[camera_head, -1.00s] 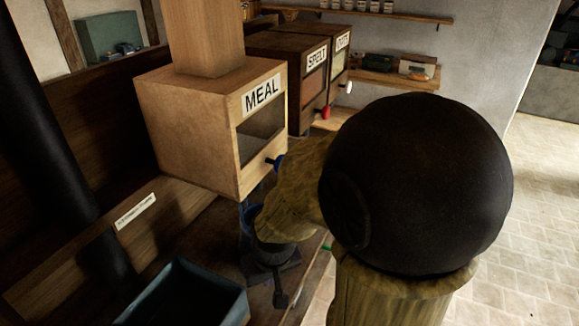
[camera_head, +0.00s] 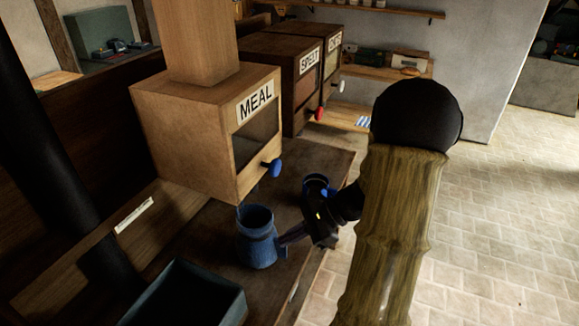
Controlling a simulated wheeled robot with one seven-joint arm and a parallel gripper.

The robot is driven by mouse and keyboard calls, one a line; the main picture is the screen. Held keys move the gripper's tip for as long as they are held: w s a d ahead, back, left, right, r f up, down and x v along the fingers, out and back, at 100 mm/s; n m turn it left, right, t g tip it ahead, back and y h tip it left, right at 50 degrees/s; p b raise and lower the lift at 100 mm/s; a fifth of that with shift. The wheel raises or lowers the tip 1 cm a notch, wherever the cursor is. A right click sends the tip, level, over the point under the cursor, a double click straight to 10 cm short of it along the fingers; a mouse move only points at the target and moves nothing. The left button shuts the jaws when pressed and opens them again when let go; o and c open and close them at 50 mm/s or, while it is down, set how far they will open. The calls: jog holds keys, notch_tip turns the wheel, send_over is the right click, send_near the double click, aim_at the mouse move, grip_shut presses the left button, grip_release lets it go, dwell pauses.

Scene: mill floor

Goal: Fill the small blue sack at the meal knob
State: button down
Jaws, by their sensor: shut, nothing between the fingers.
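The small blue sack (camera_head: 257,246) stands upright on the wooden bench, its open mouth up, below the front of the MEAL bin (camera_head: 190,135). I cannot make out any meal inside it. The blue meal knob (camera_head: 271,168) sticks out of the bin's lower front, above and right of the sack, with nothing on it. My gripper (camera_head: 284,239) is shut and empty just right of the sack, its tips close to the sack's side. I cannot tell whether they touch it.
The SPELT bin (camera_head: 297,80) with its red knob (camera_head: 319,113) stands behind, and another bin with a white knob (camera_head: 338,86) beyond it. A dark blue-grey open box (camera_head: 190,296) lies front left. Open tiled floor (camera_head: 480,220) is to the right.

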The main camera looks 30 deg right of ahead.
aim_at(279, 168)
jog(key=w+d+r+m+t, duration=0.1)
jog(key=d+r+m+t, duration=0.1)
jog(key=d, duration=0.3)
jog(key=w+d+r+m+t+p, duration=0.1)
jog(key=d+r+m+t, duration=0.1)
jog(key=d+m+t, duration=0.2)
jog(key=w+d+r+m+t, duration=0.1)
jog(key=d+r+m+t, duration=0.1)
jog(key=d, duration=0.4)
jog(key=shift+d+r+m+t, duration=0.4)
jog(key=shift+r+t, duration=0.2)
jog(key=shift+t, duration=0.6)
jog(key=shift+a, duration=0.1)
jog(key=p+x, duration=0.6)
jog(key=x, duration=0.8)
jog(key=shift+r, duration=0.1)
